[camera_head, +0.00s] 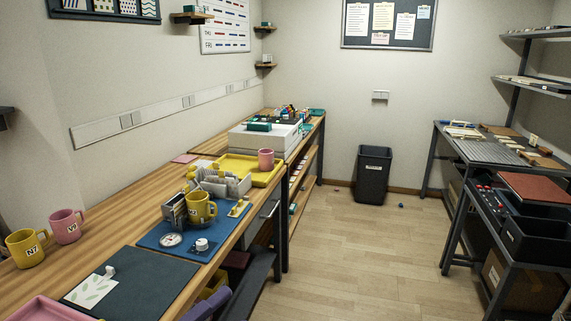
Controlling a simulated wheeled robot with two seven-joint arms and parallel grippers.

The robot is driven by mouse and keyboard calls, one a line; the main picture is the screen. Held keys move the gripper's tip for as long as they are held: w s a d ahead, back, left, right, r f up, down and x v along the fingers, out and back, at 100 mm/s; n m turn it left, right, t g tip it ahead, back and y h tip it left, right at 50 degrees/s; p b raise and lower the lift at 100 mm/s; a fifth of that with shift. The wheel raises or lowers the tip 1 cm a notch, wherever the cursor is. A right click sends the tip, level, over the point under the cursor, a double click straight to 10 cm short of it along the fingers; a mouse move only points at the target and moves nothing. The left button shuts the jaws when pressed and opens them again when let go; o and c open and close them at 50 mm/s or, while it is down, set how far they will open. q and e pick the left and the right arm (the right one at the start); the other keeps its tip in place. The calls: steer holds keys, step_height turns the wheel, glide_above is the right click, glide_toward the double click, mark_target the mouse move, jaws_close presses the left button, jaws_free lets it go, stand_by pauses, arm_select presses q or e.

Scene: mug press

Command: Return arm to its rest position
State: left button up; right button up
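Neither of my grippers shows in the head view, and I cannot make out my arms. On the wooden bench at left, a yellow mug (200,211) sits at a small metal press-like device (173,209) on a blue mat (151,240). Whether the mug touches the device is not clear. A round dial (171,240) and a white knob (202,245) are in front of it. Another yellow mug (25,250) and a pink mug (66,227) stand at the bench's left end. A third, pink mug (266,159) stands on a yellow tray (236,166).
A dark mat (140,287) with a leaf-patterned card (90,291) lies at the near end of the bench. A black bin (373,175) stands by the back wall. A metal-framed table (493,151) and dark trays (530,228) are at right. The floor (350,260) between is mostly clear.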

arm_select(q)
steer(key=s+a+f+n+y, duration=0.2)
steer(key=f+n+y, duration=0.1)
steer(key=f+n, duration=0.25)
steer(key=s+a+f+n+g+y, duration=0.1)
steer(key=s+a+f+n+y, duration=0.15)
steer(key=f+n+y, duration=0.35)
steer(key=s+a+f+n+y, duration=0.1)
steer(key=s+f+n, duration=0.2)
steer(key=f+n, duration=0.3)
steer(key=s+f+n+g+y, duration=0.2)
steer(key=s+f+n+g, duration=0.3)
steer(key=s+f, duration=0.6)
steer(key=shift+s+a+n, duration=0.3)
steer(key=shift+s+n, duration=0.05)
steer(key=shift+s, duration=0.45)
